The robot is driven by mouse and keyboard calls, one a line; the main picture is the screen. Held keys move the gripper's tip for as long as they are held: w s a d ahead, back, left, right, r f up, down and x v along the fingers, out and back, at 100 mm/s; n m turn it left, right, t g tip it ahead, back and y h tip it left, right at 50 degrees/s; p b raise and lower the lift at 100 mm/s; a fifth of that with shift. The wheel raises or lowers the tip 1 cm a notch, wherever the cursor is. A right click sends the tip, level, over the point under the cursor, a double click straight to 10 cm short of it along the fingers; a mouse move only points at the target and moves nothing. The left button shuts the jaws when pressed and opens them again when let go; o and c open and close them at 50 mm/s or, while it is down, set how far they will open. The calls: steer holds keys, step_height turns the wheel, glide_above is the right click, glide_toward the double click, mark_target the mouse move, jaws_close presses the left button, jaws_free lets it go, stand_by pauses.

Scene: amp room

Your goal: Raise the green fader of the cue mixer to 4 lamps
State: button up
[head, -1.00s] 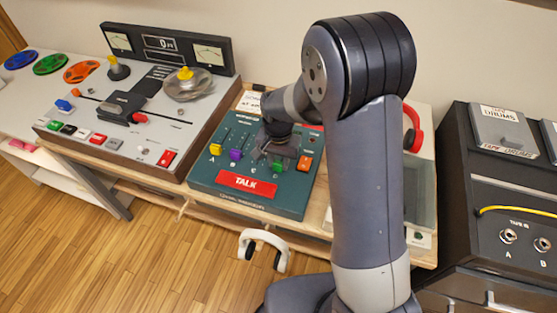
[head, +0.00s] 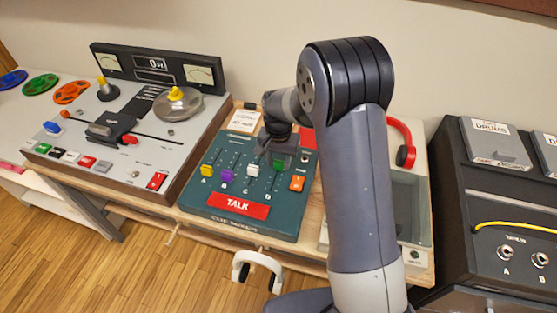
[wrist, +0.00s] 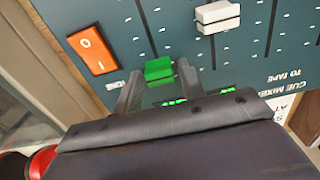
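The cue mixer (head: 196,199) is a teal panel on the bench, with a row of coloured fader caps. The green fader (wrist: 158,69) is a small green cap in the wrist view; the fingers of my gripper (wrist: 159,80) stand at both its sides and appear to hold it. In the head view the green fader (head: 278,164) sits higher up the panel than the purple fader (head: 227,175), just under my gripper (head: 277,157). Small green lights (wrist: 175,102) glow beyond the cap, partly covered by the gripper body, so their number cannot be told.
The white fader (wrist: 217,16) is beside the green one, and the orange switch (wrist: 92,49) is on its other side. A red TALK bar (head: 238,205) lies along the mixer's front. A tape machine (head: 100,150) stands left; red headphones (head: 405,150) are right.

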mark_target(279, 162)
steer(key=shift+o, duration=1)
step_height(279, 162, up, 11)
steer(key=shift+f, duration=0.2)
step_height(279, 162, down, 10)
steer(key=shift+f, duration=0.2)
steer(key=shift+s+a+f, duration=0.1)
steer(key=shift+s+f, duration=0.05)
steer(key=shift+s, duration=0.1)
steer(key=shift+s+a, duration=0.2)
steer(key=shift+s, duration=0.3)
steer(key=shift+w, duration=0.1)
